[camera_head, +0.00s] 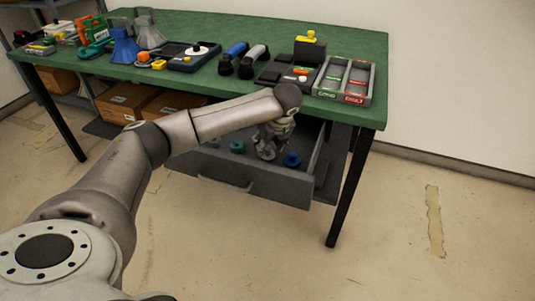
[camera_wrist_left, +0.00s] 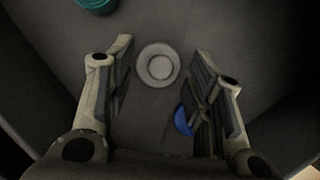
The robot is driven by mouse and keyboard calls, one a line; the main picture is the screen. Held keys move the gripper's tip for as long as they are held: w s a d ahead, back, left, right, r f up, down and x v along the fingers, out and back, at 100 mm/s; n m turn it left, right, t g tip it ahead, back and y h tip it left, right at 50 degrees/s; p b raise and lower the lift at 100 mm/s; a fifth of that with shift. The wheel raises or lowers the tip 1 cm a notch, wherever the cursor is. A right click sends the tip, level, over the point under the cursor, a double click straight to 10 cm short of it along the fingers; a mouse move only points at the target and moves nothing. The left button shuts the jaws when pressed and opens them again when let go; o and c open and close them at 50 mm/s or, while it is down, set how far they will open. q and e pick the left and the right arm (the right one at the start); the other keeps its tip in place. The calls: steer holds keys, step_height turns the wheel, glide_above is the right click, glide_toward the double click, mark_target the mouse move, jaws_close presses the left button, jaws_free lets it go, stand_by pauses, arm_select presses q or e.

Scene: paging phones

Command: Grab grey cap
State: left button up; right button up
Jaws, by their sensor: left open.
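The grey cap (camera_wrist_left: 158,66) is a round, pale disc with a raised rim on the drawer floor, seen in the left wrist view. It shows between and a little beyond the fingertips, with no finger seen touching it. My left gripper (camera_wrist_left: 160,80) is open, its two fingers to the left and right of the cap. In the head view my left gripper (camera_head: 270,150) reaches down into the open drawer (camera_head: 255,183), and the grey cap is hidden there. My right gripper is not in view.
A teal cap (camera_head: 237,146) lies left of the gripper in the drawer, and a blue cap (camera_head: 292,159) lies right of it. The drawer walls are around the gripper. The green table (camera_head: 345,45) above holds phones, tools and a divided tray (camera_head: 343,80).

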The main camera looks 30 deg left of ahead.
arm_select(q)
steer(key=shift+w+a+f, duration=0.2)
steer(key=shift+f, duration=0.4)
steer(key=c, duration=1)
steer(key=shift+o, duration=0.2)
steer(key=shift+r, duration=0.15)
